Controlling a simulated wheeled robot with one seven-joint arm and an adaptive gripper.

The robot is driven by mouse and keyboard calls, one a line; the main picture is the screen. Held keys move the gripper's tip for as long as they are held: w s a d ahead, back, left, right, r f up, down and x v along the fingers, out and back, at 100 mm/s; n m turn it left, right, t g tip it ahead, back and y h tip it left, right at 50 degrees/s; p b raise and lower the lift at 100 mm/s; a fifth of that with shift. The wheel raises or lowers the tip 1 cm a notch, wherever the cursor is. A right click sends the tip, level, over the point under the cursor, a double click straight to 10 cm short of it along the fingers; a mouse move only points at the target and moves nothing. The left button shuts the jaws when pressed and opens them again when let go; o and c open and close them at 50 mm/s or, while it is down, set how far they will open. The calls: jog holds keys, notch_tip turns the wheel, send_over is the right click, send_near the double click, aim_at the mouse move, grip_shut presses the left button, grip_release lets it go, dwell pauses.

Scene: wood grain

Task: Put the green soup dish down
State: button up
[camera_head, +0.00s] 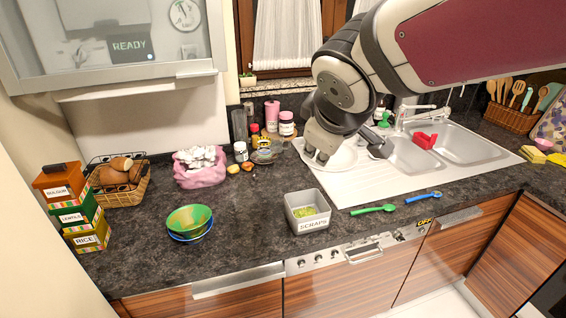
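A green bowl (188,217), which looks like the green soup dish, rests on top of a blue bowl (196,238) on the dark counter at the left, near the front edge. It looks slightly tilted, and most of the blue bowl is hidden under it. My gripper (318,158) points down over a pale round plate (346,160) at the left of the sink, well to the right of the bowls. I see nothing held in it. Its fingers are small and partly overlap, so I cannot tell how wide they are.
A grey SCRAPS bin (307,212) stands mid-counter, with a green spoon (373,209) and a blue spoon (423,197) to its right. A pink bowl (201,176), a bread basket (123,190) and labelled boxes (74,207) stand left. The counter between green bowl and bin is clear.

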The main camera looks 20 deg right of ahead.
jog(key=s+a+m+g+y, duration=0.2)
jog(key=s+m, duration=0.5)
jog(key=s, duration=0.8)
jog(key=shift+a+f+y, duration=0.45)
jog(key=shift+a+y, duration=0.05)
jog(key=shift+a, duration=0.4)
